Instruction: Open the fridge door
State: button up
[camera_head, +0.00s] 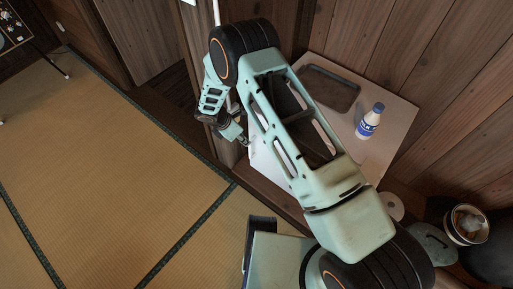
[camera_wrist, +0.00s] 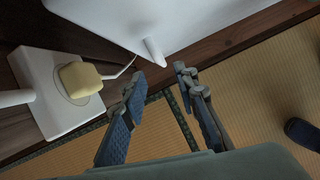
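The fridge is a low white box in the head view, with its pale top (camera_head: 398,112) showing and part of its white front (camera_head: 268,172) behind my arm. In the wrist view a large white surface (camera_wrist: 205,22), which looks like the fridge, fills the top, with a short white rounded bar (camera_wrist: 154,52) sticking out of it, perhaps the handle. My gripper (camera_wrist: 162,80) is open and empty, its two dark fingers apart just below the bar's tip and not visibly touching it. In the head view my gripper (camera_head: 234,131) is beside the fridge's left side, partly hidden. I see no open gap at the door.
A dark tray (camera_head: 331,88) and a blue-and-white bottle (camera_head: 370,121) stand on the fridge top. A white stand with a yellow block (camera_wrist: 80,80) is left of my gripper. A pot (camera_head: 467,224) is at the lower right. The tatami floor (camera_head: 105,165) at left is clear.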

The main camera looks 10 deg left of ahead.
jog(key=f, duration=0.2)
jog(key=b, duration=0.3)
send_over(250, 157)
jog(key=f, duration=0.8)
jog(key=shift+w+f, duration=0.4)
jog(key=shift+c, duration=0.3)
grip_shut()
